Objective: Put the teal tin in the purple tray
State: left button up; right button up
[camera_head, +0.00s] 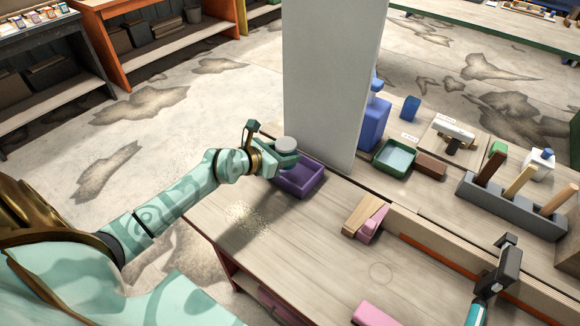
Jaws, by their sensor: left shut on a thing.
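The purple tray (313,188) sits on the near bench, just left of the foot of the wide grey post. My left gripper (277,157) is shut on the teal tin, which has a pale grey round lid (287,144). The tin is upright, over the back left part of the tray. The gripper hides much of the tin's body, and I cannot tell whether its base touches the tray. The visible tray floor looks empty. My right gripper is not in view.
The grey post (330,80) rises right behind the tray. A wooden block (361,214) and pink block (373,224) lie nearer. The bench's front left is clear.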

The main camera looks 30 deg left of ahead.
pick_arm(q)
jog(key=shift+w+f, duration=0.45)
jog(key=shift+f, duration=0.1)
jog(key=f+b, duration=0.1)
jog(key=f, duration=0.1)
jog(key=f+b, duration=0.1)
jog(key=f, duration=0.1)
jog(key=shift+w+d+b, duration=0.1)
jog(key=shift+w+b, duration=0.2)
jog(key=shift+b, duration=0.05)
jog(key=shift+r, duration=0.15)
jog(key=o, duration=1.1)
jog(key=shift+c, duration=0.2)
